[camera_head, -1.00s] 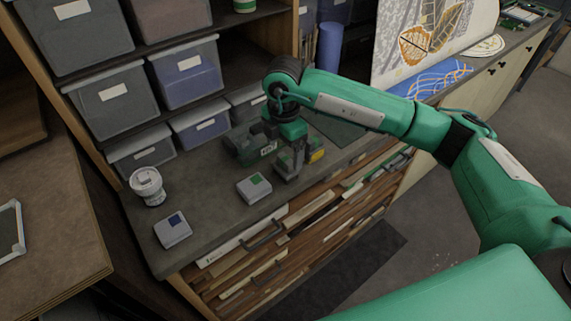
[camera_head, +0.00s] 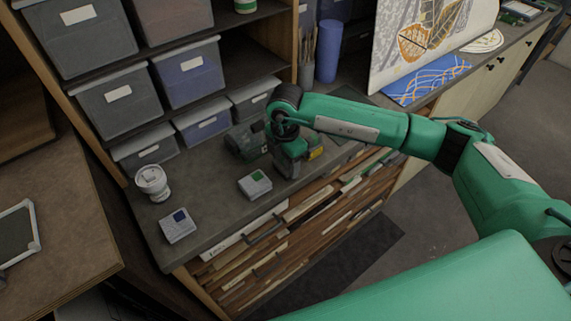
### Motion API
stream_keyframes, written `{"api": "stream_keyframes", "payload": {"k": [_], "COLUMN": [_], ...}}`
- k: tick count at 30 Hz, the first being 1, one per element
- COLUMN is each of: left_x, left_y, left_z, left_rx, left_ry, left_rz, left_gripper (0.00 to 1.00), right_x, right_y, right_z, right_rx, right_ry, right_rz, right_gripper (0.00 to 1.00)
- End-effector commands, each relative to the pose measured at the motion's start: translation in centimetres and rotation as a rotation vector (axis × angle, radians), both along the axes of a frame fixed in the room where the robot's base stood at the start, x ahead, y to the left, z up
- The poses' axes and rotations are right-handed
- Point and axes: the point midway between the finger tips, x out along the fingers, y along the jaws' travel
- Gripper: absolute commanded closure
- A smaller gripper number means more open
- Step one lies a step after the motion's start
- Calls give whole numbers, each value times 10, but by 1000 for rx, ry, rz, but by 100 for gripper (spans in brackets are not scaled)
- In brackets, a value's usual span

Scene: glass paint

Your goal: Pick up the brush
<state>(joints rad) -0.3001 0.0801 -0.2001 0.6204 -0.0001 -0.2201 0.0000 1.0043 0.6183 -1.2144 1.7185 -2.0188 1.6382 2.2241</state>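My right gripper (camera_head: 291,168) hangs over the counter beside a dark green tool-like thing, and its fingertips are too small and dark to show whether they are open or shut. Thin upright sticks that look like brush handles (camera_head: 307,48) stand at the back of the counter, left of a blue cylinder. I cannot make out a separate brush at the gripper; the wrist and hand hide part of the counter there. My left gripper is out of view.
The dark green thing (camera_head: 243,142) is left of my gripper. Storage bins (camera_head: 118,105) and the blue cylinder (camera_head: 328,52) stand behind.

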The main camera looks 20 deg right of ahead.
Motion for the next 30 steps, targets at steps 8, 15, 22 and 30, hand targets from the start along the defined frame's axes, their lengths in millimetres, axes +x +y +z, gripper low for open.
{"api": "stream_keyframes", "payload": {"k": [8, 15, 22, 30], "left_x": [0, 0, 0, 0], "left_y": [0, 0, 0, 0], "left_z": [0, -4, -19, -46], "left_rx": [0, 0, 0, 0], "left_ry": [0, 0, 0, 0], "left_rz": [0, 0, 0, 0], "left_gripper": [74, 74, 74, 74], "right_x": [0, 1, 2, 1], "right_y": [0, 0, 0, 1], "right_z": [1, 8, 44, 126], "right_rx": [0, 1, 2, 2], "right_ry": [-1, -3, -6, -9], "right_rz": [0, -1, 0, 1], "right_gripper": [64, 64, 64, 64]}}
